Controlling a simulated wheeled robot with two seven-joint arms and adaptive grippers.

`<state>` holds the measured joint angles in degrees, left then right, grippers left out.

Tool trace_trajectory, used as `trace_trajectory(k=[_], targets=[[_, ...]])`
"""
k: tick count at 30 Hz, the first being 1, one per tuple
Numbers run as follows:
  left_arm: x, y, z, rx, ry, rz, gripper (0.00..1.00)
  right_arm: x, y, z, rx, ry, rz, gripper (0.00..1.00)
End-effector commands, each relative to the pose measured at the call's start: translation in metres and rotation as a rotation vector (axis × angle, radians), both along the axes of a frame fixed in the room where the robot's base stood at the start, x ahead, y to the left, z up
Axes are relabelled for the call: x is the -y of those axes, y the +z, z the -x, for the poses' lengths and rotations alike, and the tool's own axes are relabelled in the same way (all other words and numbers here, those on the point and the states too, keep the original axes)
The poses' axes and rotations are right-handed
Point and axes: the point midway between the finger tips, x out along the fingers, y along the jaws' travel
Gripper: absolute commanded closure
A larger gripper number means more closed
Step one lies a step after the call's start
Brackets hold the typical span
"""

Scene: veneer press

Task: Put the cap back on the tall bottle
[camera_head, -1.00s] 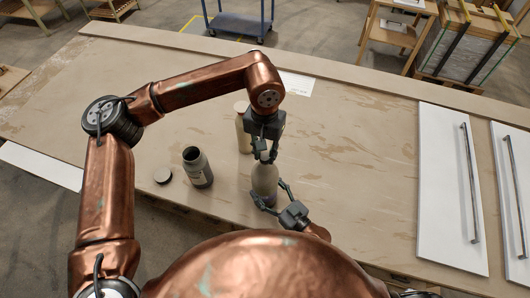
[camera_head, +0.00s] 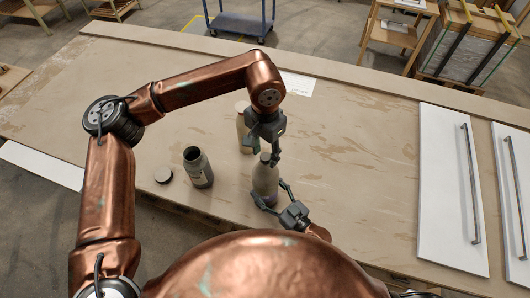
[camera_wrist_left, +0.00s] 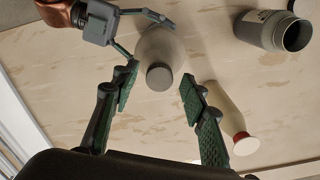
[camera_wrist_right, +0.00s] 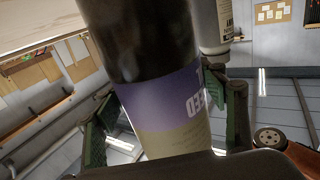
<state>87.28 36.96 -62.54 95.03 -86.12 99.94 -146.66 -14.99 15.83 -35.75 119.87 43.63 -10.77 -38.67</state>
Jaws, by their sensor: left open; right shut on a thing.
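The tall bottle (camera_head: 265,183) stands upright near the table's front edge, and its purple-and-cream label shows in the right wrist view (camera_wrist_right: 170,100). A dark grey cap (camera_wrist_left: 159,77) sits on its top, looking level; how tightly it sits I cannot tell. My left gripper (camera_head: 263,151) is open above the bottle. In the left wrist view its fingers stand on either side of the cap, apart from it. My right gripper (camera_head: 274,196) is shut around the bottle's body from the front right; its fingers also show in the right wrist view.
White panels with handles (camera_head: 450,185) lie at the right.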

Motion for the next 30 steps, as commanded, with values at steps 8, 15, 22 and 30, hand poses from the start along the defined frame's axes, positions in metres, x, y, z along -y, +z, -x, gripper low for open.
trace_trajectory(k=[8,15,22,30], targets=[[0.0,0.034,-0.001,0.002,0.001,0.002,0.6,0.0,0.0,0.0,-0.001,0.0,0.0,1.0],[0.0,0.042,0.0,0.0,0.0,0.0,0.6,0.0,0.0,0.0,-0.001,0.0,0.0,1.0],[0.0,0.043,0.0,0.001,0.022,0.001,0.62,0.0,0.0,0.0,-0.001,0.0,0.0,1.0],[0.0,0.047,-0.001,0.001,0.377,0.0,0.62,0.0,0.0,0.0,-0.001,0.0,0.0,1.0]])
